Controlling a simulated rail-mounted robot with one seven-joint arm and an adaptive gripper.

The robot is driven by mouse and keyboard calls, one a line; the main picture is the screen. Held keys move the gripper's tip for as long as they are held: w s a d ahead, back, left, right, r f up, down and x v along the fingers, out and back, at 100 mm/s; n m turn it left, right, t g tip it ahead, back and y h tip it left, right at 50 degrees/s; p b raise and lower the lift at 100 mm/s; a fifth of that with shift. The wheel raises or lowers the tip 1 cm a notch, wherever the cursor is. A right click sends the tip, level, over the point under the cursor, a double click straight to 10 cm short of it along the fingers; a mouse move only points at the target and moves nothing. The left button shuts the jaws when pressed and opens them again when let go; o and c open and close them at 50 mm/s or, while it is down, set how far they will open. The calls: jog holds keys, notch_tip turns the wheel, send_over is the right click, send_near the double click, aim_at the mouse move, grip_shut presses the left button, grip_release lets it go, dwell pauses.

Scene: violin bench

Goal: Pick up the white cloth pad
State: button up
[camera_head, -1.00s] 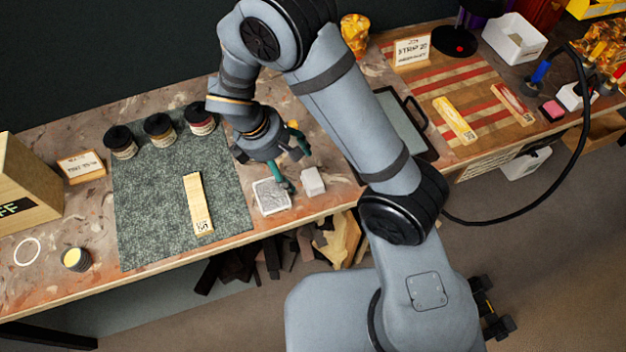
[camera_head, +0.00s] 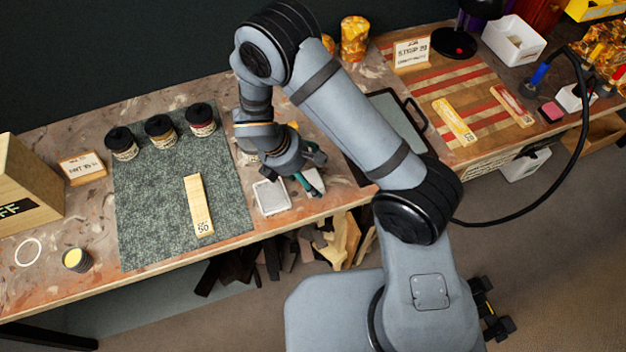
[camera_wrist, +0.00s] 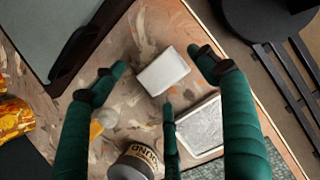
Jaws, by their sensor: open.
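The white cloth pad (camera_wrist: 162,71) is a small pale block lying on the stone-patterned bench top in the wrist view. In the head view the pad (camera_head: 315,181) is partly hidden behind a green finger. My gripper (camera_wrist: 163,78) is open, with green fingers spread on either side of the pad and a third finger below it. The pad lies between the fingertips; no grip on it shows. In the head view my gripper (camera_head: 307,170) hangs over the pad near the bench's front edge; its height above the bench is hard to tell.
A shallow white-rimmed tray with a grey surface (camera_wrist: 203,128) lies close beside the pad; it also shows in the head view (camera_head: 271,197). A labelled jar (camera_wrist: 138,158) stands near the fingers. A dark-framed board (camera_wrist: 50,35) lies on the other side. The bench's front edge is near.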

aim_at(314, 180)
jog(key=shift+d+f, duration=0.25)
jog(key=shift+f, duration=0.4)
jog(key=shift+c, duration=0.2)
jog(key=c, duration=1.1)
jog(key=shift+c, duration=0.8)
jog(key=shift+r, duration=0.5)
jog(key=r, duration=0.3)
jog(key=shift+d+r, duration=0.25)
jog(key=shift+d, duration=0.1)
jog(key=s+d+r+b, duration=0.1)
jog(key=s+d+r, duration=0.2)
jog(key=d+r, duration=0.3)
jog(key=d, duration=0.4)
jog(key=shift+d+r, duration=0.3)
